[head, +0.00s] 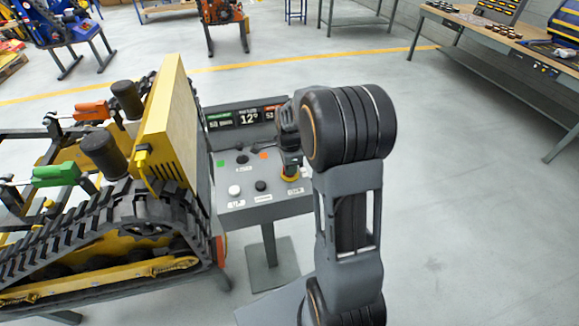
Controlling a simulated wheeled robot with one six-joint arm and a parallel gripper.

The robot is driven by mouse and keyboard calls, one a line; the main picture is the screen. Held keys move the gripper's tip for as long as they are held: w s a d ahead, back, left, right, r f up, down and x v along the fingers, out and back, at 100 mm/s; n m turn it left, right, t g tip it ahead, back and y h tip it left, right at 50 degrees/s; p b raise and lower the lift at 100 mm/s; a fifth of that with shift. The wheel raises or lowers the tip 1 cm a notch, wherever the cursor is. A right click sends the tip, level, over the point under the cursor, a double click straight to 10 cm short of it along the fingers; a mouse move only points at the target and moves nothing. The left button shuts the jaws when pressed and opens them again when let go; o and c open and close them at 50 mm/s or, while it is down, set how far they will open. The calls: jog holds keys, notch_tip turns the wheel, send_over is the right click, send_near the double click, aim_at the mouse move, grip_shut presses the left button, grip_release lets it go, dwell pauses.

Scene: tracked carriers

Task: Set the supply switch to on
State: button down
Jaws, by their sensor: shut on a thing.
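A grey control console (268,212) on a post stands at the middle of the head view. A black knob (241,159) sits between a green patch and an orange patch on the panel. A white button (234,190) and another black knob (260,186) are near the front edge. The labels are too small to read, so I cannot tell which control is named supply.
A yellow and black tracked carrier (150,225) stands close on the console's left. A display (248,117) rises at the console's back. A workbench (490,40) is at the far right. The floor right of my arm is clear.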

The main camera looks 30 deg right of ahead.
jog(key=shift+r, duration=0.1)
jog(key=c, duration=1.2)
grip_release()
jog(key=shift+o, duration=0.2)
notch_tip(320, 180, up, 14)
